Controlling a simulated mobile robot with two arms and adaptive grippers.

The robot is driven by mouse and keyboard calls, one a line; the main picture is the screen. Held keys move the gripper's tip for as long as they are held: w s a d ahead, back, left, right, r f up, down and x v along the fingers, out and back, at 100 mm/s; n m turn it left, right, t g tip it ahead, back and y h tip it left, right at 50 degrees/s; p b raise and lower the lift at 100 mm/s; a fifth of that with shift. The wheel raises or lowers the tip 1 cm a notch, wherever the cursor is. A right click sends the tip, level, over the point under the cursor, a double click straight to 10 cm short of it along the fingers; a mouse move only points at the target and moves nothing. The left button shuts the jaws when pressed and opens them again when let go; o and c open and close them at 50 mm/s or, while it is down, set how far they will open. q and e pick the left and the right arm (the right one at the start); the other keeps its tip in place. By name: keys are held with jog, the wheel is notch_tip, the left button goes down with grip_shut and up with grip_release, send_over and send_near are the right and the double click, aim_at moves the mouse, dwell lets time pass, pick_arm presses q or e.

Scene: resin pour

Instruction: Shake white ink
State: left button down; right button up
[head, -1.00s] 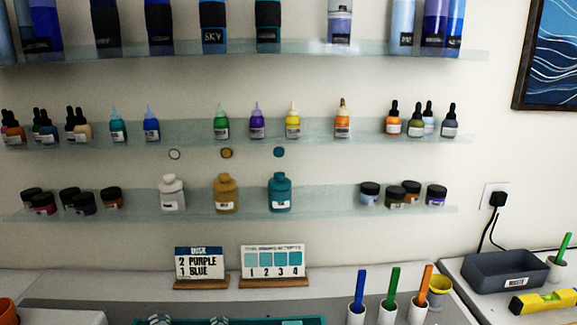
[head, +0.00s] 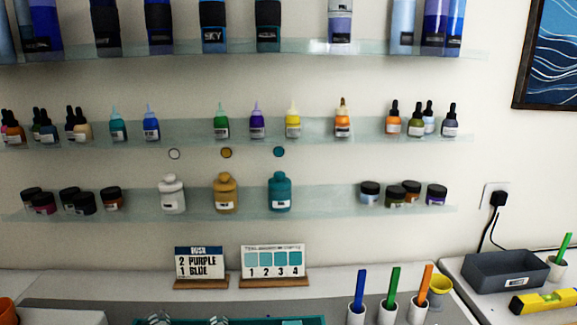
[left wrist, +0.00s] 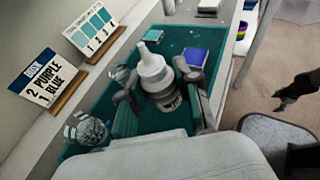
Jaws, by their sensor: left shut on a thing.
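In the left wrist view my left gripper (left wrist: 160,90) is shut on a white ink bottle (left wrist: 154,68). The bottle has a pointed white nozzle and a label with dark lettering, partly hidden by the fingers. The bottle is above a teal mat (left wrist: 150,120), nozzle toward the top of the picture. Neither gripper shows in the head view, and I cannot make out my right gripper in the left wrist view.
Shelves of bottles and jars line the wall, among them a white bottle (head: 172,194). A recipe card (head: 200,264) and a swatch card (head: 273,262) stand at the table's back. Marker cups (head: 388,312) and a grey bin (head: 506,272) are right. A blue box (left wrist: 195,56) lies near the held bottle.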

pick_arm(q)
notch_tip(320, 180, up, 4)
jog(key=shift+r, duration=0.25)
notch_tip(320, 180, down, 8)
jog(key=shift+w+r, duration=0.1)
jog(key=shift+r, duration=3.5)
notch_tip(320, 180, down, 6)
jog(key=shift+a+r, duration=0.1)
jog(key=shift+r, duration=0.25)
notch_tip(320, 180, up, 6)
jog(key=shift+f, duration=0.15)
notch_tip(320, 180, down, 7)
jog(key=shift+f, duration=0.1)
notch_tip(320, 180, up, 7)
jog(key=shift+r, duration=0.2)
notch_tip(320, 180, down, 8)
jog(key=shift+r, duration=0.45)
